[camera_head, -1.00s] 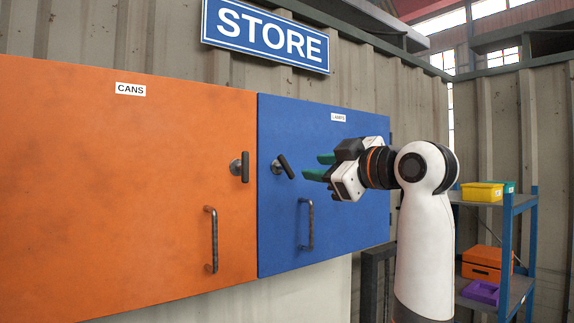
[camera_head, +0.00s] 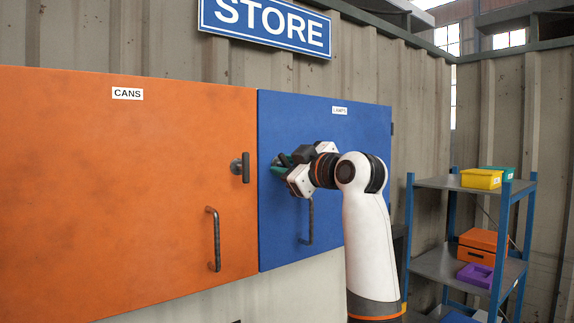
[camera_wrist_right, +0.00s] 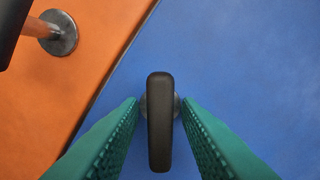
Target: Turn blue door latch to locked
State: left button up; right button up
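The blue door (camera_head: 350,130) is closed beside the orange door, with a label at its top. Its dark latch handle (camera_wrist_right: 159,122) stands between the two green fingers of my right gripper (camera_wrist_right: 160,135) in the wrist view. A gap shows on each side of the handle, so the gripper is open around it and not pressed on it. In the head view my right gripper (camera_head: 283,168) is at the blue door's left side and mostly hides the latch. The handle looks lengthwise between the fingers in the wrist view. My left gripper is not in view.
The orange door (camera_head: 120,190) has its own upright latch (camera_head: 241,168) close to the left, and a bar handle (camera_head: 214,240). The blue door's bar handle (camera_head: 309,222) hangs just below my gripper. A shelf (camera_head: 440,183) with bins stands at the right.

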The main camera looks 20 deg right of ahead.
grip_shut()
jog(key=shift+m, duration=0.4)
jog(key=m, duration=0.2)
jog(key=shift+m+b, duration=0.3)
jog(key=shift+b, duration=0.05)
jog(key=shift+m, duration=1.5)
jog(key=shift+o, duration=0.9)
grip_release()
